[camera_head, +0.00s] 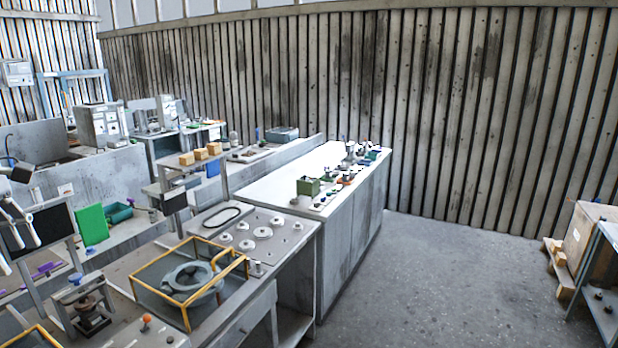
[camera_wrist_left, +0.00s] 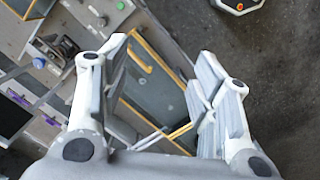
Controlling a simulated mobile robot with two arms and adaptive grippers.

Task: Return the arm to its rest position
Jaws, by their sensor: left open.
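My left gripper (camera_head: 20,228) shows at the left edge in the head view, above the bench. It also shows in the left wrist view (camera_wrist_left: 158,72), with its fingers spread and nothing between them. Behind the fingers in that view, lower down, is a yellow frame (camera_wrist_left: 150,52). In the head view the yellow frame (camera_head: 137,288) stands on the bench around a grey round housing (camera_head: 180,278), well to the right of my left gripper. My right gripper is in neither view.
A black panel (camera_head: 40,228) and a small press-like fixture (camera_head: 88,310) stand close to my left gripper. A green panel (camera_head: 93,225) is behind. A long white-topped bench (camera_head: 270,185) runs toward the back wall. The floor (camera_head: 430,275) to its right is clear.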

